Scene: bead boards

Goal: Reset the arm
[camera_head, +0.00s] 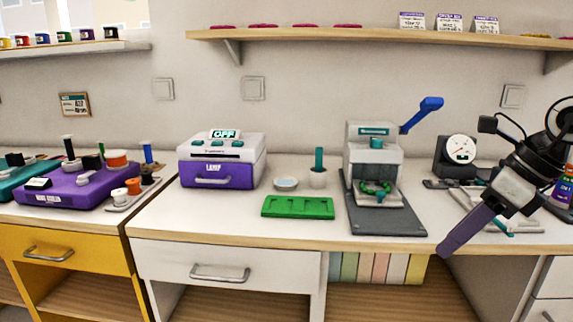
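My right arm (540,155) comes in from the right edge of the head view. Its gripper (447,247) points down and to the left, with long purple fingers whose tips hang in front of the table's front edge. The fingers show as a single bar from this side, so I cannot tell whether they are apart or together. No object shows at the tips. My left gripper and arm are not in view.
On the white table stand a purple lamp box (222,165), a green tray (297,208), a press with a blue lever (373,150) and a round dial gauge (461,149). Tools lie partly behind my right arm. Purple equipment (75,186) stands at left. Shelves run above.

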